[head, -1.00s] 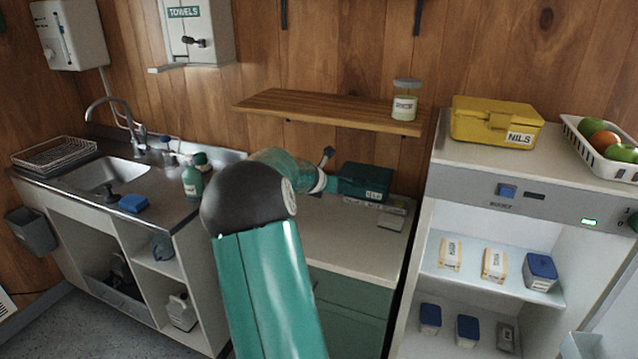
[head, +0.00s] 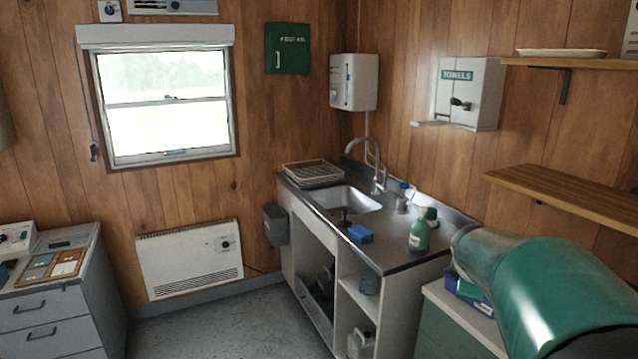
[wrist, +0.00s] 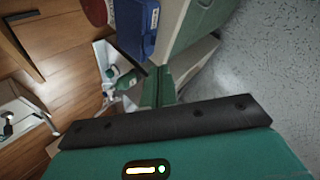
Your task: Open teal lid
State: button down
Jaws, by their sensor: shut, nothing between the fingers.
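No teal lid shows clearly in either current view. A blue box (head: 468,290) with a pale label sits on the counter at the lower right of the head view, partly covered by my arm. A blue box with a label also shows at the top of the wrist view (wrist: 137,25). My gripper (wrist: 158,88) shows in the wrist view as narrow green fingers, shut and empty, pointing away below the blue box and apart from it. In the head view my teal arm hides my gripper and much of the counter.
The sink unit (head: 345,200) holds a green bottle (head: 419,236) and a blue sponge (head: 360,234). A wooden shelf (head: 560,197) juts out above my arm. A round red thing (wrist: 95,12) lies beside the blue box. The floor (head: 235,325) before the heater is clear.

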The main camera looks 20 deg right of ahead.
jog(key=s+a+m+y, duration=0.1)
jog(key=s+a+m, duration=0.1)
jog(key=a, duration=0.8)
jog(key=s+a+r+m+t+y, duration=0.1)
jog(key=s+a+m+y, duration=0.1)
jog(key=a, duration=0.8)
jog(key=shift+s+a+r+m+y, duration=0.25)
jog(key=shift+s+r+m+y, duration=0.05)
jog(key=shift+s, duration=0.3)
jog(key=c, duration=2)
grip_release()
jog(key=s+a+m+y, duration=0.1)
jog(key=s+a, duration=0.2)
jog(key=a, duration=0.1)
jog(key=s+a+f+m+y, duration=0.1)
jog(key=s+a, duration=0.2)
jog(key=a, duration=0.2)
jog(key=s+a+f+m, duration=0.1)
jog(key=s+a, duration=0.2)
jog(key=a, duration=0.1)
jog(key=shift+s+a+f+m+y, duration=0.1)
jog(key=shift+s+a+m+y, duration=0.2)
jog(key=shift+y, duration=0.1)
jog(key=o, duration=0.4)
jog(key=shift+s+a, duration=0.1)
jog(key=shift+s, duration=0.05)
jog(key=shift+d, duration=0.25)
